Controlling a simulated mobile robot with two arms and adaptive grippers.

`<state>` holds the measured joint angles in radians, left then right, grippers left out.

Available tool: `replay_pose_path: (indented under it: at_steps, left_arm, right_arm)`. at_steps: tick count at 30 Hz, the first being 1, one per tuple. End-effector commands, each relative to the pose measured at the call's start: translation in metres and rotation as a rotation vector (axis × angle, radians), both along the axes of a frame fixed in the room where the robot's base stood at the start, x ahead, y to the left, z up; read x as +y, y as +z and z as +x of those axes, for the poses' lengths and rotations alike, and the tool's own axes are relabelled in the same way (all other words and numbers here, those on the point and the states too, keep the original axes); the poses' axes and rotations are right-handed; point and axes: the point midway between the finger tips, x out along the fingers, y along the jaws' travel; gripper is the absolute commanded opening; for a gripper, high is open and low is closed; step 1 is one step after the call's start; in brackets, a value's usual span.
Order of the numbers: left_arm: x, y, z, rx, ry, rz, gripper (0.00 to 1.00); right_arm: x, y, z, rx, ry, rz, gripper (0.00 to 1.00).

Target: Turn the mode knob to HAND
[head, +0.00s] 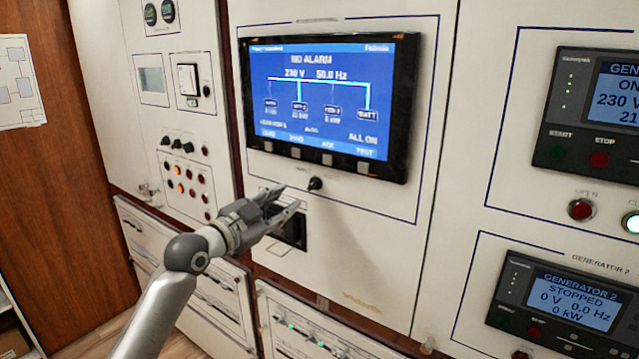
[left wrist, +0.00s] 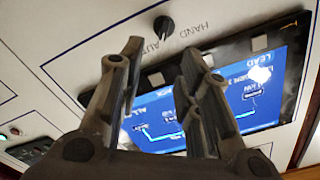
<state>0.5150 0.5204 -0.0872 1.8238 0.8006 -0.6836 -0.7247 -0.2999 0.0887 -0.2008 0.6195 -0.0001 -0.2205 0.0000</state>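The mode knob (head: 315,184) is a small black knob on the white panel below the large blue display. In the left wrist view the knob (left wrist: 163,25) sits beyond my fingertips, with the words HAND and AUTO printed beside it. My left gripper (head: 290,196) is open and empty, just left of and slightly below the knob in the head view. In the left wrist view its fingers (left wrist: 162,50) stand apart, and the knob lies past the gap between them, apparently untouched. My right gripper is not in view.
The large display (head: 330,95) with buttons along its lower edge is above the knob. A dark recessed panel (head: 292,232) is behind my left gripper. Generator control units (head: 590,100) are at the right. The panel right of the knob is clear.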

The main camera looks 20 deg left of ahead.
Motion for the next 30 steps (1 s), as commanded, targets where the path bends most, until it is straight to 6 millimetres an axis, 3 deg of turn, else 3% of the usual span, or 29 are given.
replay_pose_path:
  at_steps: [5, 12, 21, 30]
  left_arm:
    - [-0.005, 0.004, 0.014, -0.001, -0.001, -0.002, 0.32]
    - [-0.018, 0.004, 0.049, 0.001, -0.001, -0.004, 0.32]
    - [-0.031, 0.002, 0.085, 0.001, 0.0, -0.002, 0.32]
    - [-0.036, 0.0, 0.1, -0.001, 0.001, 0.0, 0.32]
  right_arm:
    - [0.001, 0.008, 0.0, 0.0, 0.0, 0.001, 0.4]
    - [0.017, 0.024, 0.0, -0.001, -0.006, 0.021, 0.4]
    - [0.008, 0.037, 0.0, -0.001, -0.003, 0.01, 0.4]
    - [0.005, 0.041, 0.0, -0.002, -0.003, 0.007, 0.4]
